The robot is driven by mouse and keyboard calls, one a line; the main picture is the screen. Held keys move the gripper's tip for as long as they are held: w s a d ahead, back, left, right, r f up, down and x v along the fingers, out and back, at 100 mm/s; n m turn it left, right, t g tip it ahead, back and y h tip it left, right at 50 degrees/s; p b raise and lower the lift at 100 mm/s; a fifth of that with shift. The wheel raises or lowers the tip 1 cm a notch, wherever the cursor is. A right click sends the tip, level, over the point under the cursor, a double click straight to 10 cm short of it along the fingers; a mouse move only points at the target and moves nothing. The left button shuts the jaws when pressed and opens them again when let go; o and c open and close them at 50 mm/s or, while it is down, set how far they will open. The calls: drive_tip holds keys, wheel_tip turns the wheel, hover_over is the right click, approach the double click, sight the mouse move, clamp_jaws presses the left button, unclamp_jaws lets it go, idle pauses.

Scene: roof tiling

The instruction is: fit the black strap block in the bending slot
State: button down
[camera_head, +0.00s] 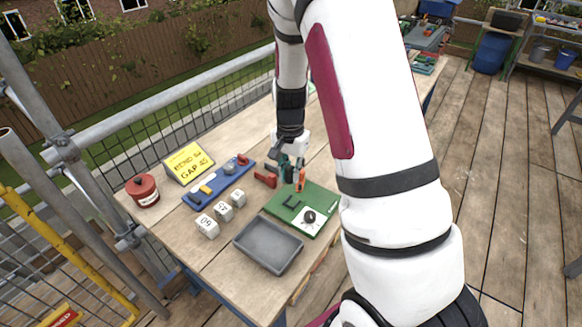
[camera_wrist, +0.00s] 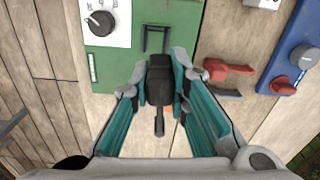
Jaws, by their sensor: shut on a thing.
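My gripper (camera_head: 292,168) has teal fingers and points down at the far edge of the green board (camera_head: 323,200). In the wrist view my gripper (camera_wrist: 160,88) is shut on the black strap block (camera_wrist: 158,72), a dark block with a thin stem towards the camera. The bending slot looks like the black U-shaped frame on the green board (camera_wrist: 156,38); it also shows in the head view (camera_head: 292,202). The block is beside the slot's open side in the wrist view, apart from it. Its height above the board cannot be told.
A black dial (camera_head: 309,216) on a white plate is on the board. A red-handled tool (camera_wrist: 230,72) lies beside it. A grey tray (camera_head: 268,245), white numbered cubes (camera_head: 223,212), a blue tool rack (camera_head: 218,186), a yellow sign (camera_head: 188,162) and a red pot (camera_head: 142,189) stand on the table.

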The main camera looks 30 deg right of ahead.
sight(293, 203)
drive_tip(key=shift+s+d+m, duration=0.2)
drive_tip(key=shift+s+m, duration=0.15)
drive_tip(key=shift+m, duration=0.15)
drive_tip(key=shift+f, duration=0.15)
drive_tip(key=shift+f+b, duration=1.75)
drive_tip(key=shift+f, duration=1.95)
drive_tip(key=shift+s+f+b, duration=0.2)
drive_tip(key=shift+f+b, duration=0.2)
drive_tip(key=shift+f, duration=0.4)
drive_tip(key=c, duration=1.5)
unclamp_jaws()
drive_tip(key=shift+o, duration=0.2)
drive_tip(key=shift+w+f, duration=0.1)
drive_tip(key=shift+r, duration=0.2)
